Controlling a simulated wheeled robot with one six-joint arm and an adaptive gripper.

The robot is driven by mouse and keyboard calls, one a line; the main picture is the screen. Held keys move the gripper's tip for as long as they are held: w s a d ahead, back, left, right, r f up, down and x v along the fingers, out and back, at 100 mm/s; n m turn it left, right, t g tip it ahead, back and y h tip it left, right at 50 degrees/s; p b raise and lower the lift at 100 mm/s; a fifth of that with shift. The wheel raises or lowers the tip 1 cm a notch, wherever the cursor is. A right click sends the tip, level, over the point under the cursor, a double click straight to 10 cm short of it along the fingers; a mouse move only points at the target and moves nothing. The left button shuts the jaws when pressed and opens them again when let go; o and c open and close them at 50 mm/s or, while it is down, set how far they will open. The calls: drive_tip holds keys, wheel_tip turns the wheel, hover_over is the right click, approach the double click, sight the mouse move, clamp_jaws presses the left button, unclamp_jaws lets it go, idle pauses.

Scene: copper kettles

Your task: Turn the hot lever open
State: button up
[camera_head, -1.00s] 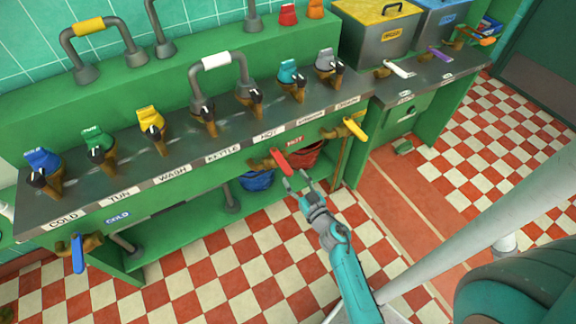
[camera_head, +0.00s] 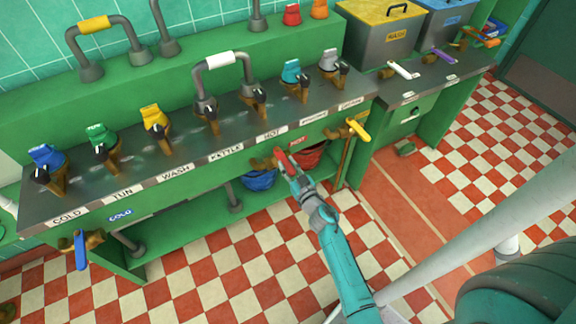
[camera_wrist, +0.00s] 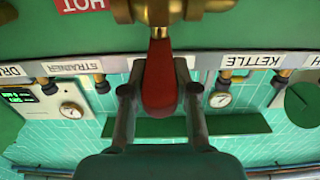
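The hot lever has a red handle (camera_head: 286,163) on a brass valve (camera_head: 262,163), under the front edge of the counter near the HOT labels. My gripper (camera_head: 286,172) is at the red handle. The brass valve (camera_wrist: 160,10) shows at the top of the wrist view, next to the red HOT sign (camera_wrist: 84,4).
A yellow lever (camera_head: 358,130) on another brass valve sits to the right. A blue lever (camera_head: 81,250) is at the far left. A red bucket (camera_head: 308,157) and a blue bucket (camera_head: 260,180) are under the counter. The checkered floor (camera_head: 250,270) in front is clear.

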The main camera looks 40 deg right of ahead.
clamp_jaws()
drive_tip(key=shift+d+n+y, duration=0.25)
drive_tip(key=shift+n+y, duration=0.05)
drive_tip(key=shift+y, duration=0.2)
drive_tip(key=w+d+n+g+y, duration=0.2)
drive_tip(key=d+n+g+y, duration=0.2)
drive_tip(key=d+n+y, duration=0.3)
drive_tip(key=shift+d+n+y, duration=0.15)
drive_tip(key=shift+n+y, duration=2.05)
drive_tip(key=shift+y, duration=2.6)
drive_tip(key=shift+g, duration=0.3)
drive_tip(key=o, duration=0.9)
unclamp_jaws()
drive_tip(key=shift+c, duration=0.2)
